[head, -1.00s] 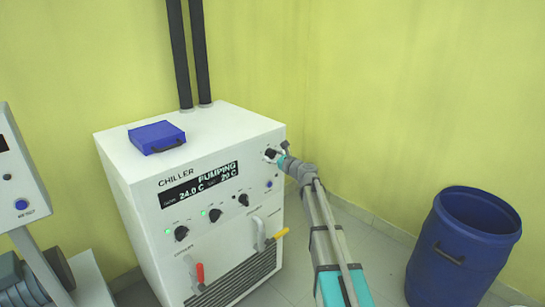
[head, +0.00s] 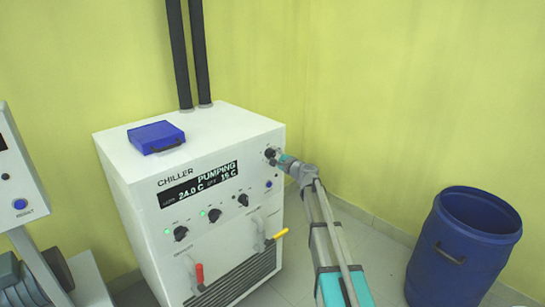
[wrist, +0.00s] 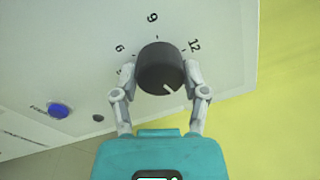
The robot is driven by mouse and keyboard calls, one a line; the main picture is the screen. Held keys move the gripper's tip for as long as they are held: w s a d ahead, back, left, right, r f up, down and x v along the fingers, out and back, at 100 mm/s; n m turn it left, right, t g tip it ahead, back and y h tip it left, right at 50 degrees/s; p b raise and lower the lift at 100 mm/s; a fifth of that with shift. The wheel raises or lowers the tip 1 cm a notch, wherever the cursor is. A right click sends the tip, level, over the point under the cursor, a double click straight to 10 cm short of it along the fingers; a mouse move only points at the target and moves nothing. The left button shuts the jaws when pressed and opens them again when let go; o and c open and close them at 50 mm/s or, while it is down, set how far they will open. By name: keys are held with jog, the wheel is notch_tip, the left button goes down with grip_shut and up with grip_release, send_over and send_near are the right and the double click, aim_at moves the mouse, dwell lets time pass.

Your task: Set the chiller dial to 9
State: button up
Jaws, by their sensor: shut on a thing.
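The white chiller (head: 130,205) stands against the wall; its display (head: 200,184) reads PUMPING, 24.0 C and what looks like a set value of 15 C. My gripper (head: 273,156) is at the dial at the front panel's upper right. In the wrist view the dial (wrist: 160,66) is a round black knob, and my gripper (wrist: 160,82) is shut on it, one finger on each side. The numbers 6, 9 and 12 show above the knob. Its white mark points to the lower right, away from the 9. Any numbers below are hidden.
A blue case (head: 156,137) lies on the chiller. Smaller black knobs (head: 214,215) and red (head: 200,273) and yellow (head: 281,233) valve handles are on its front. A blue barrel (head: 460,250) stands at right, with free floor between.

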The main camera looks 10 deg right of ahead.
jog(key=n, duration=0.7)
jog(key=shift+r+n+y, duration=0.1)
jog(key=shift+n+y, duration=0.2)
jog(key=shift+n, duration=0.1)
jog(key=n, duration=0.7)
jog(key=shift+n+g, duration=0.3)
jog(key=shift+g, duration=0.1)
jog(key=n, duration=0.3)
jog(key=shift+r+n+p, duration=0.1)
jog(key=shift+n+p, duration=0.2)
jog(key=shift+n, duration=0.1)
jog(key=n, duration=0.3)
jog(key=shift+n+y, duration=0.3)
jog(key=shift+n, duration=0.1)
jog(key=n, duration=0.3)
jog(key=shift+n+p, duration=0.3)
jog(key=shift+n+g, duration=0.3)
jog(key=shift+n, duration=1.5)
